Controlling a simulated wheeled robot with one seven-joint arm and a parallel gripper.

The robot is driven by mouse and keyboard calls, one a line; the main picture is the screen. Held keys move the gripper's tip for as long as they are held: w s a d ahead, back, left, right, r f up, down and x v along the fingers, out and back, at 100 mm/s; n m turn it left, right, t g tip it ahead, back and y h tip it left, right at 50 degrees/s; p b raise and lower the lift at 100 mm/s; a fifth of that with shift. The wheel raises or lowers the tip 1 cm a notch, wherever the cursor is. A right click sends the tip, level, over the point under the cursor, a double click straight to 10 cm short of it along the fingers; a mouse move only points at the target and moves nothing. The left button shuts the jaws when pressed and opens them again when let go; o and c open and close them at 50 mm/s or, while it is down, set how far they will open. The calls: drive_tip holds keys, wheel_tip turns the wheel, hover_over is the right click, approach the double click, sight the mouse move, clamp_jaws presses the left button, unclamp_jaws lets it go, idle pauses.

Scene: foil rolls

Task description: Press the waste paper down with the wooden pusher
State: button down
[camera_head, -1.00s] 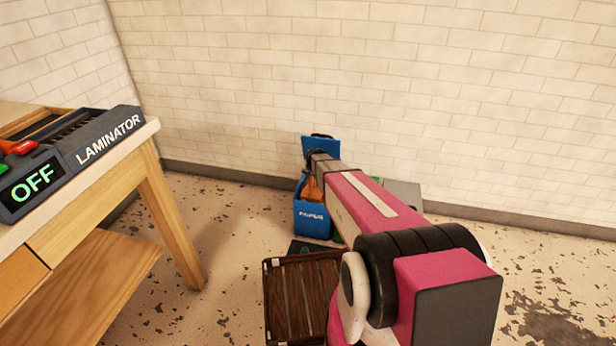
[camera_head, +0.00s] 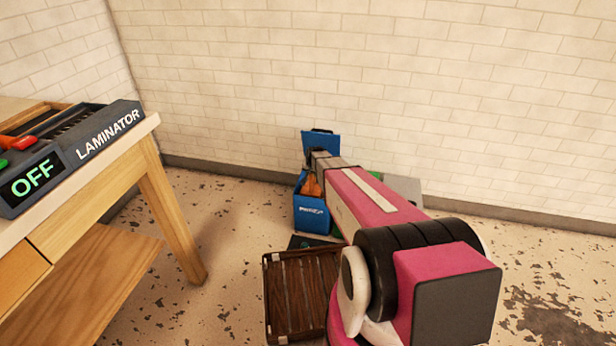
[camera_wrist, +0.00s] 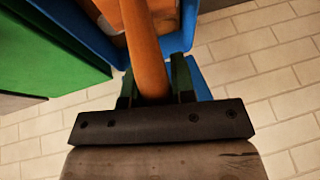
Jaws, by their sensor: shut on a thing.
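The wooden pusher, an orange-brown rod, shows in the wrist view (camera_wrist: 145,50) between the fingers of my gripper (camera_wrist: 157,88), which is shut on it. The rod runs away from the fingers toward the opening of a blue paper bin (camera_head: 311,216). In the head view, an orange-brown part of the pusher (camera_head: 311,187) shows at the bin's mouth, beside the end of my arm. The bin's blue lid (camera_head: 320,144) stands open against the wall side. The waste paper cannot be made out; the bin's inside is mostly hidden.
A green bin (camera_wrist: 50,55) stands beside the blue one. A brown slatted crate (camera_head: 300,290) lies on the floor in front. A wooden table (camera_head: 165,205) with a laminator (camera_head: 75,150) reading OFF is at left. Floor at right is clear.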

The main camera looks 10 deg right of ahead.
drive_tip(key=shift+f, duration=3.7)
drive_tip(key=shift+r, duration=0.15)
drive_tip(key=shift+r, duration=7)
